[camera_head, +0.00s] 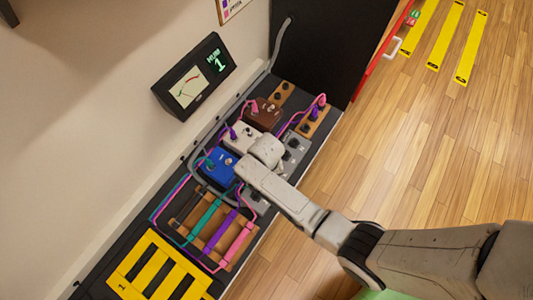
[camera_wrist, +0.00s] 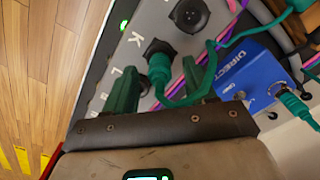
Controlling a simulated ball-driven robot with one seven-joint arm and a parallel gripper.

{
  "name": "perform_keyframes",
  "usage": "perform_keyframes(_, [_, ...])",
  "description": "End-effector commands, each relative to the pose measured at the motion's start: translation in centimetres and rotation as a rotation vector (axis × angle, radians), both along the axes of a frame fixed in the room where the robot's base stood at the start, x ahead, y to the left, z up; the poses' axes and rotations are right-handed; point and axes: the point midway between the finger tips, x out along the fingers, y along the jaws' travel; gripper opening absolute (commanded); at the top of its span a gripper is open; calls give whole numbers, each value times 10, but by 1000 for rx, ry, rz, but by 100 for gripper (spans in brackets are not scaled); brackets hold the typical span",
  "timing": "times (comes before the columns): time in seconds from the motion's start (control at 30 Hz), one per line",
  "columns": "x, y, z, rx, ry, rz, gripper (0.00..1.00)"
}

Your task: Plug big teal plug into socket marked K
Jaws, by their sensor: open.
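The big teal plug (camera_wrist: 159,72) is in the wrist view, its front end at a black socket (camera_wrist: 160,49) on a grey panel. It looks to be in that socket; how deep I cannot tell. A white letter K (camera_wrist: 136,39) is printed beside this socket. My gripper (camera_wrist: 164,85) is open, with one dark green finger on each side of the plug and a gap visible around it. The teal cable runs off to the right. In the head view my arm hides the fingers and plug.
A blue DIRECT box (camera_wrist: 245,78) with another teal plug (camera_wrist: 290,100) stands close on the right. Another black socket (camera_wrist: 188,14) is above. A meter (camera_head: 195,78) stands at the back. A cable rack (camera_head: 213,226) and yellow-black striped block (camera_head: 160,270) lie nearer.

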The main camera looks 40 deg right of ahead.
Motion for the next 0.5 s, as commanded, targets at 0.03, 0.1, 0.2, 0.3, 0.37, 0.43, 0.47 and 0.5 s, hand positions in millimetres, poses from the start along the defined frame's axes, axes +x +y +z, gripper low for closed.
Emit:
perform_keyframes(0.03, [0, 0, 0, 0, 0, 0, 55])
perform_keyframes(0.1, [0, 0, 1, 0, 0, 0, 55])
perform_keyframes(0.2, [0, 0, 10, 0, -1, 0, 55])
perform_keyframes(0.3, [0, 0, 25, 0, -1, 0, 55])
perform_keyframes(0.37, [0, 0, 37, 0, -1, 0, 55])
perform_keyframes(0.43, [0, 0, 52, 0, -2, 0, 55])
perform_keyframes(0.47, [0, 0, 58, 0, -2, 0, 55])
perform_keyframes(0.5, [1, 0, 66, 1, -3, 0, 55])
